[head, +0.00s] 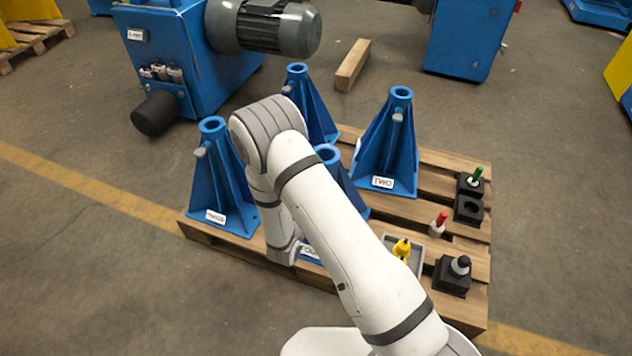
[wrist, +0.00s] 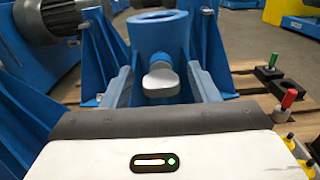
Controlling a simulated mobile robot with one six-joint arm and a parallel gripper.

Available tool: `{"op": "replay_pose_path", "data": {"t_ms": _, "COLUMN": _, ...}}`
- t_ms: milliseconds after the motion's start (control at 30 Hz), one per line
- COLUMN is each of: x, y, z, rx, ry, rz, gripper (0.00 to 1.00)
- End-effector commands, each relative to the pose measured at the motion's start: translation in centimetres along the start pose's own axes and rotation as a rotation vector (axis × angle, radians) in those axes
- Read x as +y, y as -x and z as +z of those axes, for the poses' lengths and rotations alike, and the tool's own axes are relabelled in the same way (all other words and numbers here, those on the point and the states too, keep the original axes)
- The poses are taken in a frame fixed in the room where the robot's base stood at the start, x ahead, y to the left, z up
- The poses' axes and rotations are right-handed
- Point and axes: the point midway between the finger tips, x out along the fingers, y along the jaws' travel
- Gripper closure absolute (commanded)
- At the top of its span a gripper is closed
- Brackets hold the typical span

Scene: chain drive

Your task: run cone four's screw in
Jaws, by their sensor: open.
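Cone four is a blue ribbed cone stand (head: 352,190) with a ring top, mostly hidden behind my arm in the head view; only part of its label (head: 309,251) shows. In the wrist view its ring collar (wrist: 158,30) is straight ahead. Its screw (wrist: 160,80) has a pale grey winged head and sticks out below the collar toward me. My gripper (wrist: 160,74) is open, with one grey finger on each side of the screw head. Gaps show between head and fingers.
The other blue cones, among them cone two (head: 390,150) and a cone at left (head: 220,180), stand close by on the wooden pallet (head: 470,308). At right are a grey tray (head: 417,246) with a yellow item, a red-topped piece (head: 438,225) and black blocks (head: 453,275).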

Motion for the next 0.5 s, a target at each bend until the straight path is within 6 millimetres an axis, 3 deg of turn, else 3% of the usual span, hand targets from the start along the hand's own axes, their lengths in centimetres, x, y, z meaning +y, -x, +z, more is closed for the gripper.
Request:
{"op": "replay_pose_path", "data": {"t_ms": 200, "x": 0.1, "y": 3.9, "z": 0.1, "rx": 0.002, "ry": 0.004, "rz": 0.004, "gripper": 0.45}}
{"op": "replay_pose_path", "data": {"t_ms": 500, "x": 0.0, "y": 5.8, "z": 0.0, "rx": 0.000, "ry": 0.001, "rz": 0.000, "gripper": 0.45}}
